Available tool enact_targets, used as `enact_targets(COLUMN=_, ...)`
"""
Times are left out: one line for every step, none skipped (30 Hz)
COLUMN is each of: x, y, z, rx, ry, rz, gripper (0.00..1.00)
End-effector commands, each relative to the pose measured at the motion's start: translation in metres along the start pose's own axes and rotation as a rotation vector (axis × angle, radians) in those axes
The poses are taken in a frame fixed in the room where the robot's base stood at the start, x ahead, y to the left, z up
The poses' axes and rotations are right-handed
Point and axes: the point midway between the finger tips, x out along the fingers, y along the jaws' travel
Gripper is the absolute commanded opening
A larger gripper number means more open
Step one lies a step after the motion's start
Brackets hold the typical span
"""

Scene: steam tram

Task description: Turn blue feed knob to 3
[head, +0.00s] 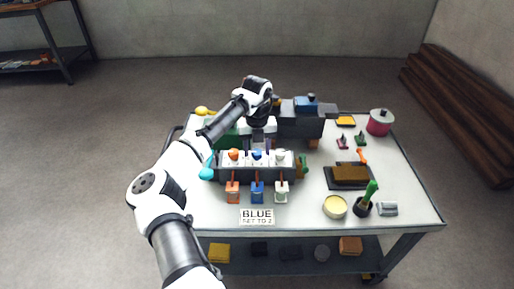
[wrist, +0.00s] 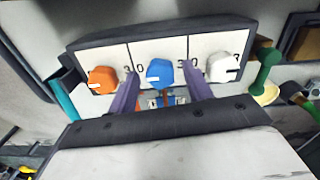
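The blue feed knob (wrist: 160,71) is the middle of three knobs on a white-faced panel (wrist: 208,47) with a dark frame. Its white mark points left, slightly down, in the wrist view. The knob also shows in the head view (head: 257,155). My gripper (wrist: 161,76) has its two purple fingers apart, one on each side of the blue knob; a gap shows between them and the knob. Whether either finger touches it I cannot tell. An orange knob (wrist: 102,79) is at left and a white knob (wrist: 223,68) at right. Small 3 and 0 numerals show beside the knobs.
A sign (head: 257,216) reads BLUE, with a small second line I cannot read surely. Orange, blue and white tags stand before the panel. A dark engine body (head: 298,123) is behind it. A tin (head: 335,206) and a green-handled brush (head: 371,190) are at right.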

Motion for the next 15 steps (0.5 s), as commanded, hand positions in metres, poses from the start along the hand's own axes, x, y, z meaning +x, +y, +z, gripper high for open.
enact_targets(x=-0.0001, y=0.0, z=0.0, rx=0.0, ry=0.0, rz=0.0, gripper=0.43)
enact_targets(x=-0.0001, y=-0.0001, z=0.0, rx=0.0, ry=0.0, rz=0.0, gripper=0.39)
enact_targets(x=-0.0001, y=-0.0001, z=0.0, rx=0.0, ry=0.0, rz=0.0, gripper=0.34)
enact_targets(x=-0.0001, y=-0.0001, z=0.0, rx=0.0, ry=0.0, rz=0.0, gripper=0.3)
enact_targets(x=-0.0001, y=-0.0001, z=0.0, rx=0.0, ry=0.0, rz=0.0, gripper=0.26)
enact_targets(x=-0.0002, y=-0.0001, z=0.0, rx=0.0, ry=0.0, rz=0.0, gripper=0.21)
enact_targets(x=-0.0002, y=-0.0001, z=0.0, rx=0.0, ry=0.0, rz=0.0, gripper=0.17)
enact_targets(x=-0.0002, y=-0.0001, z=0.0, rx=0.0, ry=0.0, rz=0.0, gripper=0.13)
enact_targets(x=-0.0002, y=0.0, z=0.0, rx=0.0, ry=0.0, rz=0.0, gripper=0.09)
enact_targets(x=-0.0003, y=0.0, z=0.0, rx=0.0, ry=0.0, rz=0.0, gripper=0.09)
enact_targets(x=-0.0003, y=0.0, z=0.0, rx=-0.001, ry=0.0, rz=0.0, gripper=0.09)
enact_targets(x=-0.0005, y=0.0, z=-0.0001, rx=-0.003, ry=0.0, rz=0.0, gripper=0.09)
enact_targets(x=-0.0006, y=-0.0001, z=-0.0001, rx=-0.005, ry=0.001, rz=0.0, gripper=0.09)
enact_targets(x=-0.0007, y=-0.0001, z=-0.0002, rx=-0.008, ry=0.001, rz=0.0, gripper=0.09)
enact_targets(x=-0.0008, y=-0.0002, z=-0.0003, rx=-0.014, ry=0.002, rz=-0.001, gripper=0.09)
